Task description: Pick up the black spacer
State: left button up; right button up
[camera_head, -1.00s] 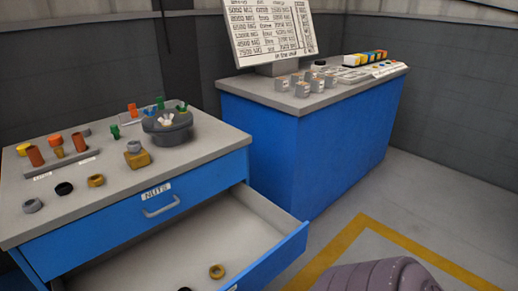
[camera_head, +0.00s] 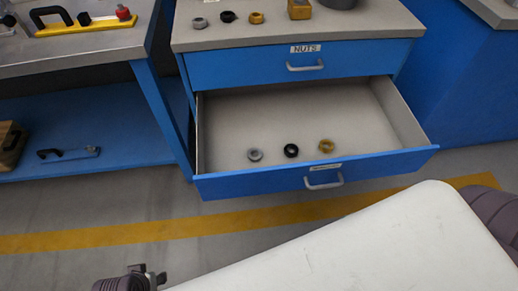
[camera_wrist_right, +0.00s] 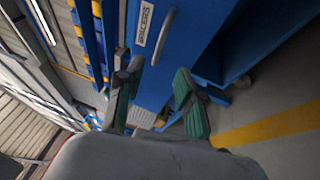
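A black ring (camera_head: 291,150), which fits the black spacer, lies in the open lower drawer (camera_head: 250,110) between a grey ring (camera_head: 255,155) and a gold ring (camera_head: 326,146). Another black ring (camera_head: 228,17) lies on the cabinet top between a grey and a gold one. My right gripper (camera_wrist_right: 157,82) is open and empty in the right wrist view, with its green-padded fingers apart. A dark part of my own arm (camera_head: 145,277), perhaps the left gripper, shows at the bottom left of the head view; its fingers cannot be made out.
The upper drawer labelled NUTS (camera_head: 306,49) is shut above the open drawer. A workbench (camera_head: 80,57) with a lower blue shelf stands at the left. Another blue cabinet (camera_head: 480,90) stands at the right. My white arm link covers the lower right.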

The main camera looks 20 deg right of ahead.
aim_at(289, 146)
jog(key=k+z, duration=0.1)
jog(key=z, duration=0.85)
